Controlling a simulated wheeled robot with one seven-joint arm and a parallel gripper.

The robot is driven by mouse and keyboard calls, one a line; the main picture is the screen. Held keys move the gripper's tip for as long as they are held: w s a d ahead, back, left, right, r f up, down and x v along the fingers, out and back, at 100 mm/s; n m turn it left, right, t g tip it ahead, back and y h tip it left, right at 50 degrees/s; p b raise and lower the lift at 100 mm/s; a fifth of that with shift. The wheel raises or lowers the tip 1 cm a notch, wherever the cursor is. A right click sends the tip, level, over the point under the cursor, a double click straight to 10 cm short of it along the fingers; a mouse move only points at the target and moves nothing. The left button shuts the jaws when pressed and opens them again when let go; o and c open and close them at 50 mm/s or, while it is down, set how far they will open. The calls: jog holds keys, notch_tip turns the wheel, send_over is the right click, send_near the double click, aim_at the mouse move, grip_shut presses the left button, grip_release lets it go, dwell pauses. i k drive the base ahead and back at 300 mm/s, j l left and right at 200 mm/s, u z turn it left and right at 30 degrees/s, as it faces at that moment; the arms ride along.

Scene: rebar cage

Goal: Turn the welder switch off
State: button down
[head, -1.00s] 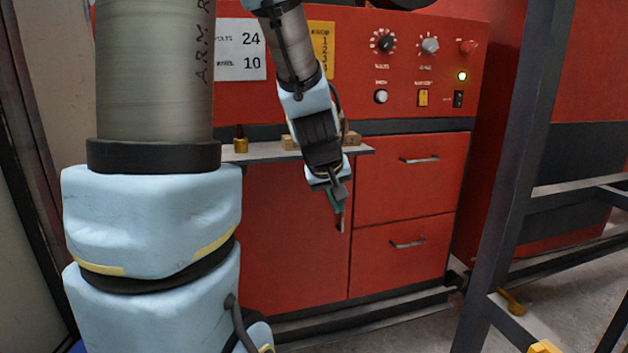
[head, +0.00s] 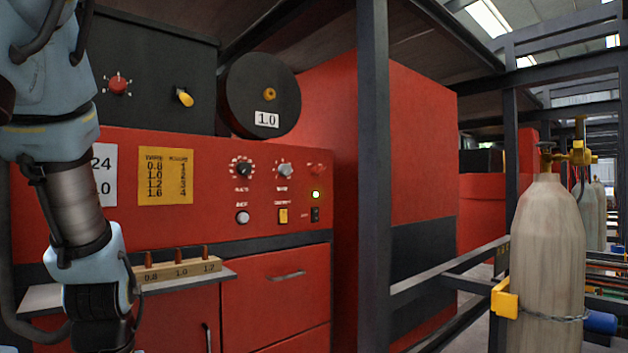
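The red welder panel (head: 215,190) stands at the left and middle of the head view. A small black switch (head: 315,214) sits at its lower right, directly under a lit yellow-green lamp (head: 316,195). The label beside the switch is too small to read, and I cannot tell its position. A yellow switch (head: 283,216) sits just left of it. My arm hangs at the left edge, well to the left of these switches. My gripper is cut off below the picture.
Two knobs, one black (head: 242,169) and one silver (head: 284,171), and a red button (head: 317,169) sit above the switches. A shelf (head: 190,284) with a wooden tip block (head: 180,270) juts out below. A dark post (head: 374,180) and a gas cylinder (head: 547,260) stand to the right.

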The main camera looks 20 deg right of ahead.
aim_at(317, 171)
jog(key=l+u, duration=0.35)
jog(key=l, duration=1.15)
jog(key=i, duration=0.25)
